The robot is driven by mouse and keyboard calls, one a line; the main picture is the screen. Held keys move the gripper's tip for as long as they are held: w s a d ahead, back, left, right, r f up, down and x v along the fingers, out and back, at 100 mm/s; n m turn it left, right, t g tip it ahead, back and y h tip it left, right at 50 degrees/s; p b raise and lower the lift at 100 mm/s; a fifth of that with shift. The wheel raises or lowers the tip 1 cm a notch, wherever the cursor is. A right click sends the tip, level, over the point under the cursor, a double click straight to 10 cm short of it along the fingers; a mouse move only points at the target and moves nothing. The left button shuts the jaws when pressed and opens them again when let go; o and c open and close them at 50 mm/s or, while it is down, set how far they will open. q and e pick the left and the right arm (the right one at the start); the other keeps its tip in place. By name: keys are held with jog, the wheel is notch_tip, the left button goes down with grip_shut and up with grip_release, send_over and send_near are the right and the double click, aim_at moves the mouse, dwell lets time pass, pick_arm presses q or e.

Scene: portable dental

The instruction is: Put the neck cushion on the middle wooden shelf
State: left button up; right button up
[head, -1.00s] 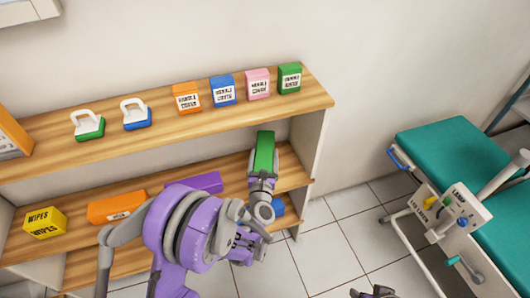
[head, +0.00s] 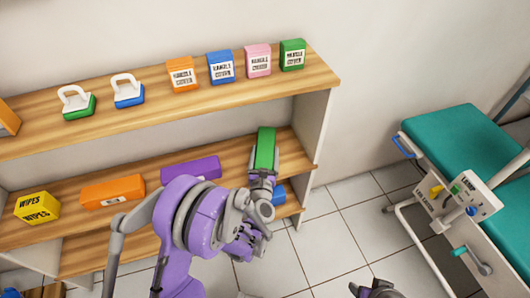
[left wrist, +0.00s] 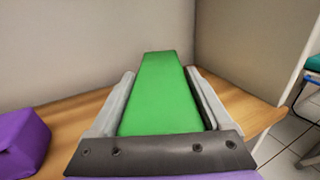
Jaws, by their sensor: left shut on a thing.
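The neck cushion is a long green block (head: 265,149). My left gripper (head: 263,164) is shut on it, with its fingers along both sides; the left wrist view also shows the green cushion (left wrist: 160,95) between the fingers. The gripper is at the right end of the middle wooden shelf (head: 294,156), to the right of a purple block (head: 190,170). In the left wrist view the cushion appears close over the wood (left wrist: 245,108); I cannot tell whether it touches. My right gripper (head: 376,288) shows only partly at the bottom edge.
An orange block (head: 112,191) and a yellow wipes box (head: 37,207) sit on the middle shelf. The top shelf (head: 150,121) overhangs it and holds several boxes and handles. A blue thing (head: 279,195) is on the lower shelf. A teal dental chair (head: 455,150) stands right.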

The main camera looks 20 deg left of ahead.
pick_arm(q)
jog(key=shift+f+b, duration=0.45)
jog(key=shift+f, duration=0.15)
jog(key=o, duration=1.4)
